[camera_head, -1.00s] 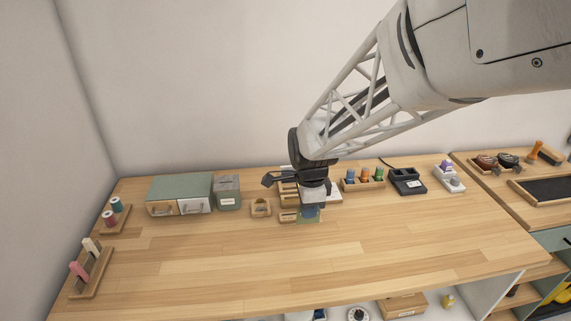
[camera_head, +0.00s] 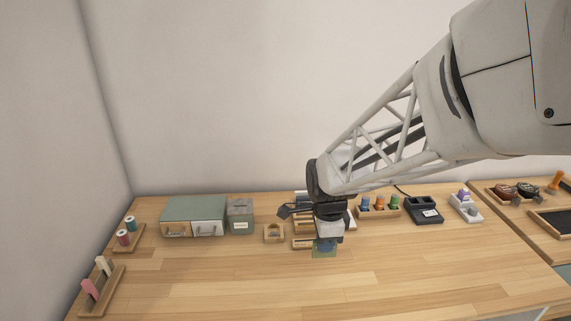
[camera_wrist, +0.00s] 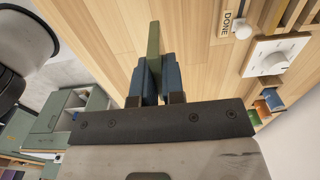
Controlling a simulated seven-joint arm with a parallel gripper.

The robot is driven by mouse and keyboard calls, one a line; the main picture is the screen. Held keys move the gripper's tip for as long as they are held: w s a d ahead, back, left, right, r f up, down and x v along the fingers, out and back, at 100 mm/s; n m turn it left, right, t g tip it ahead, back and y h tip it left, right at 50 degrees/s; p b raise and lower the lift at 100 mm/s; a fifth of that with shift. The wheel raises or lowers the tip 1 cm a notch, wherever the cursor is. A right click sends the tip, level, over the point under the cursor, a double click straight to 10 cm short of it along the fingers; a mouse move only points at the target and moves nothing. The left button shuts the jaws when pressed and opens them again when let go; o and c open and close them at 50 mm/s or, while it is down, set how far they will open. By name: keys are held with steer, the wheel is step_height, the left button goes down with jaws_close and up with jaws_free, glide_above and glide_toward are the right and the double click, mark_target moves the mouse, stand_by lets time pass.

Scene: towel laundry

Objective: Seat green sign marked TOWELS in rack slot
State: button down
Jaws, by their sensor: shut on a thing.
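My gripper (camera_head: 325,243) is over the table, just in front and to the right of the small wooden rack. In the wrist view its blue fingers (camera_wrist: 156,80) are shut on the green sign (camera_wrist: 153,42), which shows edge-on as a narrow bar reaching past the fingertips. The sign also shows as a green patch below the fingers in the head view (camera_head: 323,254). Its lettering is not readable. The wooden rack (camera_head: 301,243) is partly hidden behind my gripper. In the wrist view, slotted wood (camera_wrist: 292,14) shows at the upper right, apart from the sign.
A small sign reading DONE (camera_wrist: 228,17) and a white device with a knob (camera_wrist: 272,56) are at the right of the wrist view. A green drawer box (camera_head: 195,207), small wooden holder (camera_head: 273,233) and spool tray (camera_head: 379,212) line the back. The front table is clear.

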steer(key=shift+w, duration=0.15)
glide_toward(307, 205)
steer(key=s, duration=0.1)
steer(key=s+f, duration=0.1)
steer(key=shift+s+a+f, duration=0.2)
steer(key=shift+s+a, duration=0.1)
steer(key=shift+s, duration=0.1)
steer(key=shift+f, duration=0.2)
steer(key=shift+f, duration=1.65)
steer(key=shift+f, duration=1.3)
stand_by(2.4)
steer(key=c, duration=0.7)
jaws_free()
